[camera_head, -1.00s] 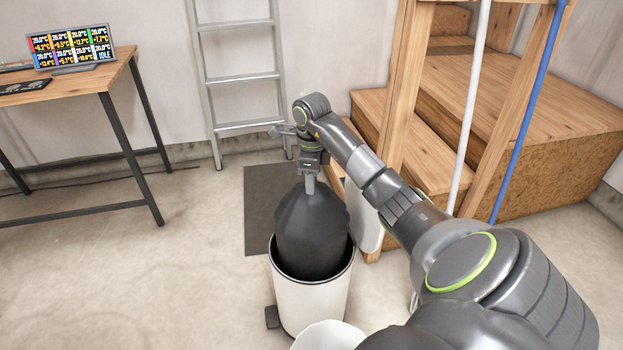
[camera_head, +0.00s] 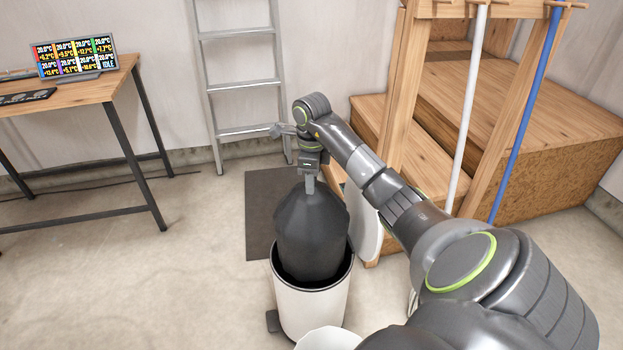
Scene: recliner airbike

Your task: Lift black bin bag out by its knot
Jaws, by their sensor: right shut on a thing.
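The black bin bag (camera_head: 311,232) hangs upright below my right gripper (camera_head: 310,186). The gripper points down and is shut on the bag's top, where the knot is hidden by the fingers. The bag's upper part stands above the rim of the white bin (camera_head: 310,308), and its lower part is still inside the bin's mouth. The bin stands upright on the floor with a dark pedal at its lower left. My left gripper is not in view.
A dark mat (camera_head: 262,215) lies behind the bin. A ladder (camera_head: 243,85) leans on the wall. Wooden steps (camera_head: 540,110) with a white and a blue pole stand at right. A desk (camera_head: 100,85) with a display is at left. Floor between desk and bin is clear.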

